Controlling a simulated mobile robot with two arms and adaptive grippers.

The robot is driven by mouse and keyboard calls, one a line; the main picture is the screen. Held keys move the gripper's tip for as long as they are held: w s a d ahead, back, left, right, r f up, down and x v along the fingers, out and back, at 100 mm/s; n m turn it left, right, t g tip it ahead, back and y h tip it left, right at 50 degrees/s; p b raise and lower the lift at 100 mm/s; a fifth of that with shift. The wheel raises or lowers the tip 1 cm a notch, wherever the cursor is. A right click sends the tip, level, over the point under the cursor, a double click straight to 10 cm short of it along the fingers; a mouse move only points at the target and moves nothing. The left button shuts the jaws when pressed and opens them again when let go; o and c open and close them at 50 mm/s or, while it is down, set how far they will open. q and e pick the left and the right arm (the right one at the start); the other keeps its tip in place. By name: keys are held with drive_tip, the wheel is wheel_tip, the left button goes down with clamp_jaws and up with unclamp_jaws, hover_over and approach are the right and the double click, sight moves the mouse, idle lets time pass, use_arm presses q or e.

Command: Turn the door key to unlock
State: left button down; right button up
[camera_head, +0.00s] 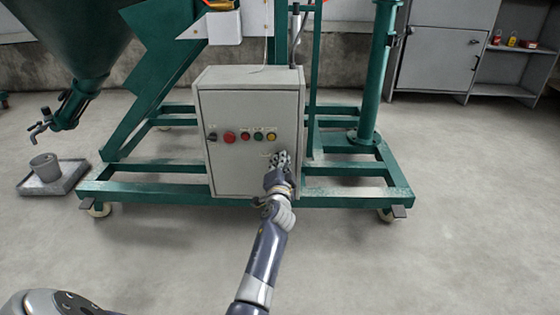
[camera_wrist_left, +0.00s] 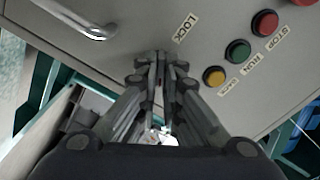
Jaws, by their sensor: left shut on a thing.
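The grey control cabinet (camera_head: 228,170) stands on the green frame with its door closed. My left gripper (camera_head: 281,158) is at the right side of the door, below the row of buttons. In the left wrist view its fingertips (camera_wrist_left: 160,62) come together against the door beside the "LOCK" label (camera_wrist_left: 185,28). The fingers are shut on the door key at the lock. The key itself and the keyhole are hidden behind the fingers, so the key's angle cannot be seen. My right gripper is not in view.
A metal door handle (camera_wrist_left: 92,28) sits near the fingers in the left wrist view. The green frame (camera_head: 340,190) surrounds the cabinet's base. The floor in front is clear.

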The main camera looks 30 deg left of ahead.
use_arm(q)
drive_tip(key=shift+f+m, duration=0.1)
drive_tip(key=shift+m, duration=0.9)
drive_tip(key=c, duration=1.8)
unclamp_jaws()
drive_tip(key=shift+o, duration=0.2)
drive_tip(key=v, duration=1.2)
